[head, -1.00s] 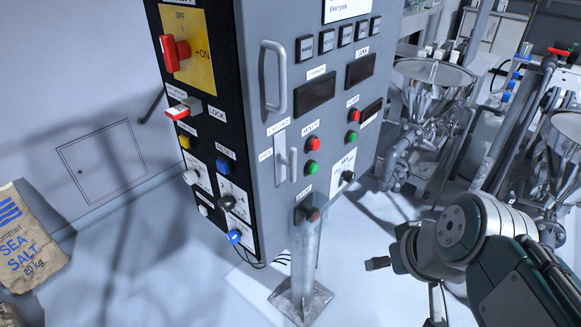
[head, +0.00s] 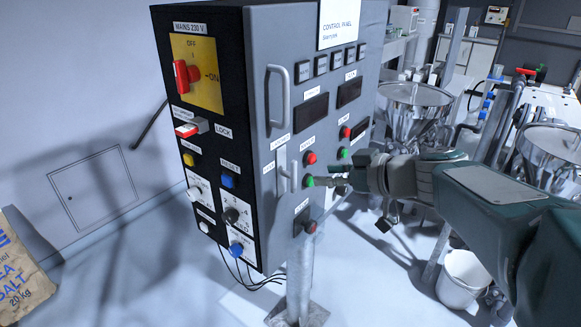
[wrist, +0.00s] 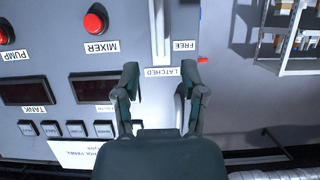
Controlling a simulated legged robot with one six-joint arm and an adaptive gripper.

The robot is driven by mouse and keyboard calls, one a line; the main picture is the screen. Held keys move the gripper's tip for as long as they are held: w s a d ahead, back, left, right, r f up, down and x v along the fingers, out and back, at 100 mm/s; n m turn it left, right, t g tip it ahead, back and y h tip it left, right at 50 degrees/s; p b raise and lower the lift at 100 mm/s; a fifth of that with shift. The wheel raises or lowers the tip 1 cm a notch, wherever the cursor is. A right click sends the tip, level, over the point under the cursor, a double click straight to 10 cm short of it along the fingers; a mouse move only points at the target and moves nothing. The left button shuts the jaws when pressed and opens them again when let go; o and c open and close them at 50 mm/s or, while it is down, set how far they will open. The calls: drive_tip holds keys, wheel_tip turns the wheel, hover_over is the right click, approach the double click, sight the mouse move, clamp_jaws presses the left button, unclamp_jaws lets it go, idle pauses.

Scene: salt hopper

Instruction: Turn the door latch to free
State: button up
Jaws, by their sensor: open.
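The door latch (head: 291,170) is a pale lever on a light plate on the front of the grey control cabinet. In the wrist view, which is upside down, the latch (wrist: 160,30) runs vertically, its end beside the LATCHED label (wrist: 163,71). The FREE label (wrist: 184,45) is to one side. My gripper (head: 322,182) is in front of the cabinet, just right of the latch in the head view. In the wrist view my gripper (wrist: 161,70) is open and empty, its fingers spread on either side of the LATCHED label. Contact with the panel cannot be told.
A door handle (head: 277,95) stands out above the latch. Red and green buttons are close by, including a green one (head: 308,181) by my fingertips. The mains switch (head: 186,76) is on the black side face. Steel hoppers (head: 413,100) and a white bucket (head: 464,280) are at right.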

sight(296, 175)
drive_tip(key=x, duration=0.9)
drive_tip(key=shift+f, duration=0.15)
clamp_jaws()
